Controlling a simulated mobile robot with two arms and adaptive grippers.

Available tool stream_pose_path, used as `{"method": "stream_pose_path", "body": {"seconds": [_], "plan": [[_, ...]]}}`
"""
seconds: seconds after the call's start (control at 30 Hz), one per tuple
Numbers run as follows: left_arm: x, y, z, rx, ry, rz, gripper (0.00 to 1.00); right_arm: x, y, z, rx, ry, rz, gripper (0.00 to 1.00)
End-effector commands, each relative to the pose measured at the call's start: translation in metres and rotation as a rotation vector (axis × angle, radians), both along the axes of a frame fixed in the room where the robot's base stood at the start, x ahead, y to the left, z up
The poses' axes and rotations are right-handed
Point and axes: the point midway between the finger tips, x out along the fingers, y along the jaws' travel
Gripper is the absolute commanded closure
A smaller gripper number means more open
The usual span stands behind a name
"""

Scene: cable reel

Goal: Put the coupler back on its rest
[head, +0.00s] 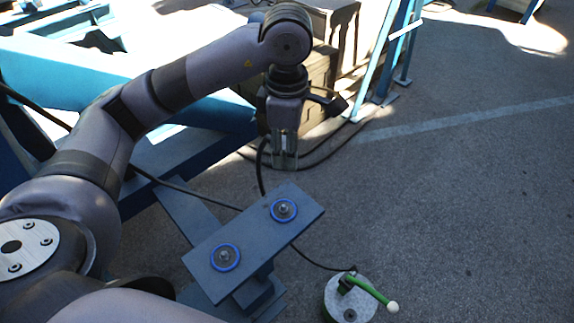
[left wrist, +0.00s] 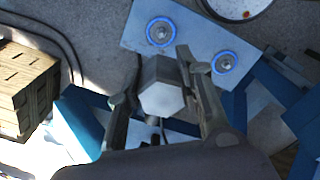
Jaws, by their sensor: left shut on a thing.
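My left gripper (head: 285,160) hangs fingers down, shut on the coupler. In the left wrist view the coupler (left wrist: 162,90) is a grey block with a pale six-sided face, held between the gripper's two fingers (left wrist: 152,78). In the head view the fingers mostly hide it. A blue-grey plate with two blue-ringed studs (head: 255,240), which may be the rest, stands nearer than the gripper and below it in the picture. It also shows in the left wrist view (left wrist: 190,42), beyond the coupler. The coupler appears apart from it. My right gripper is not in view.
A black cable (head: 262,175) hangs beside the gripper. A round grey base with a green lever (head: 350,300) stands on the asphalt at the bottom. Wooden crates (left wrist: 25,90) and blue frames (head: 375,60) stand behind the gripper. The asphalt to the right is clear.

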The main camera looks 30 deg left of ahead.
Motion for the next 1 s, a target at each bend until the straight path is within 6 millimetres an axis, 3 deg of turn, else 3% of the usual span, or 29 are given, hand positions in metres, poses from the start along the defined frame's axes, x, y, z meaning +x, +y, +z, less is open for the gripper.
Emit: {"method": "stream_pose_path", "body": {"seconds": [0.27, 1.0], "plan": [[0.0, 0.0, 0.02, 0.001, -0.002, 0.001, 0.98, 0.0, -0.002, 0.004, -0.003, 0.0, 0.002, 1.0], [0.0, 0.0, 0.064, 0.0, 0.0, 0.001, 0.98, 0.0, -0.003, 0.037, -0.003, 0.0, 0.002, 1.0]]}}
